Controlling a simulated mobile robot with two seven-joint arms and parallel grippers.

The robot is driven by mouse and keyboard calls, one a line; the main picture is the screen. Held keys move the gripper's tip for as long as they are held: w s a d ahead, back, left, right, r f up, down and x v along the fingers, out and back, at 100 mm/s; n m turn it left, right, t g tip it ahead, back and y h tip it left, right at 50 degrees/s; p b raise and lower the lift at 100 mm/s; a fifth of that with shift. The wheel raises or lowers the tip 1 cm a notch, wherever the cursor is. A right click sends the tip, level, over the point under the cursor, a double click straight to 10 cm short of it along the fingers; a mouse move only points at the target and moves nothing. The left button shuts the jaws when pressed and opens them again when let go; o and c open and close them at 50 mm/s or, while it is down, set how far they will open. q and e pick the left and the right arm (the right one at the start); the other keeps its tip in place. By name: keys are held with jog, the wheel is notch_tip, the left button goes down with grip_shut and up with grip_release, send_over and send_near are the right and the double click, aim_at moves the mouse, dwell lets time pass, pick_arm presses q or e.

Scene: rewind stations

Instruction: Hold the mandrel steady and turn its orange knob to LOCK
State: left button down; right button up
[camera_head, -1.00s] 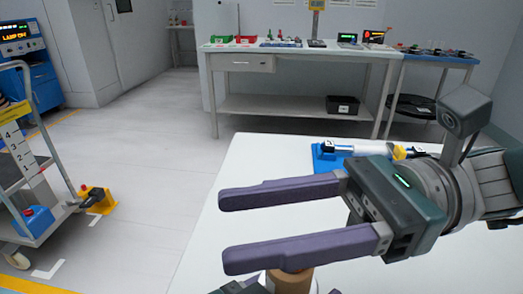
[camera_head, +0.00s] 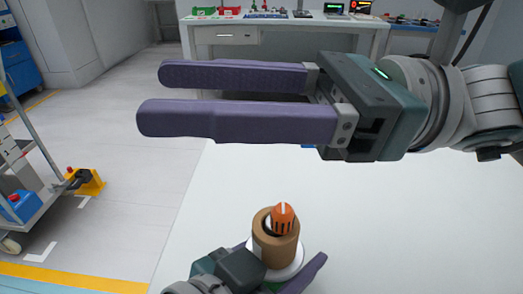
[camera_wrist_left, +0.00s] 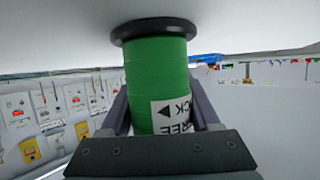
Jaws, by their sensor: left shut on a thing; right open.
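The mandrel stands upright on the white table, with a brown core (camera_head: 262,245) around its top and the orange knob (camera_head: 283,217) above it. A white line on the knob shows; which mark it points to cannot be told. My left gripper (camera_head: 288,268) is shut on the mandrel's green body (camera_wrist_left: 158,68), one finger on each side in the left wrist view. A white label (camera_wrist_left: 173,113) there reads FREE and part of LOCK, upside down, with a black arrow. My right gripper (camera_head: 150,95) is open and empty, above and beyond the knob, fingers pointing left.
The white table (camera_head: 400,220) is bare right of the mandrel. A workbench (camera_head: 270,38) with small trays stands at the back. A grey cart (camera_head: 30,190) and a yellow block (camera_head: 88,183) are on the floor at left.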

jog(key=w+a+f+m+t+h, duration=0.2)
jog(key=w+a+f+m+t, duration=0.2)
jog(key=a+m+t, duration=0.65)
jog(key=s+a+f+m+t, duration=0.15)
jog(key=s+a+m, duration=0.25)
jog(key=s, duration=0.5)
jog(key=n+t+h, duration=0.9)
jog(key=n+h, duration=0.3)
jog(key=n, duration=2.1)
send_near(279, 207)
jog(key=w+f, duration=0.1)
jog(key=x, duration=1.2)
jog(key=shift+r, duration=0.1)
